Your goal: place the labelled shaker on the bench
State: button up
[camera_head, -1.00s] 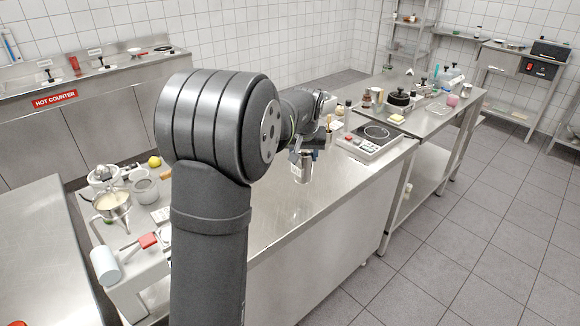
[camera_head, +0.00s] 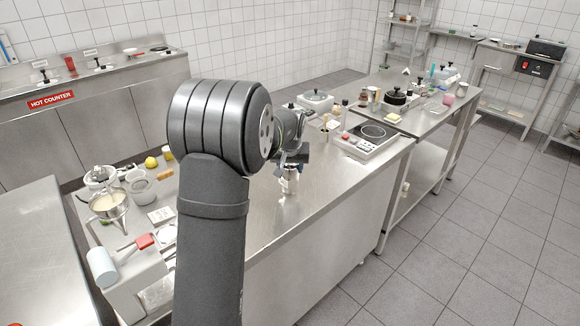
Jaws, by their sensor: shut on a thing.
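The shaker (camera_head: 290,183) is a small, upright metal cylinder over the steel bench (camera_head: 262,215), near its front edge. A pale patch shows on its side, too small to read. My gripper (camera_head: 291,166) is shut on its upper part from above. The shaker's base is close to the bench top, with a reflection below it; I cannot tell if it touches. My arm hides part of the bench to the left.
A hotplate unit (camera_head: 366,141) and a white scale-like appliance (camera_head: 316,101) stand farther back. Bowls, a yellow lemon (camera_head: 151,162) and a red-handled tool (camera_head: 145,241) crowd the left end. Bench around the shaker is clear.

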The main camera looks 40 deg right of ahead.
jog(key=o, duration=1.1)
jog(key=shift+c, duration=0.2)
jog(key=v, duration=1.2)
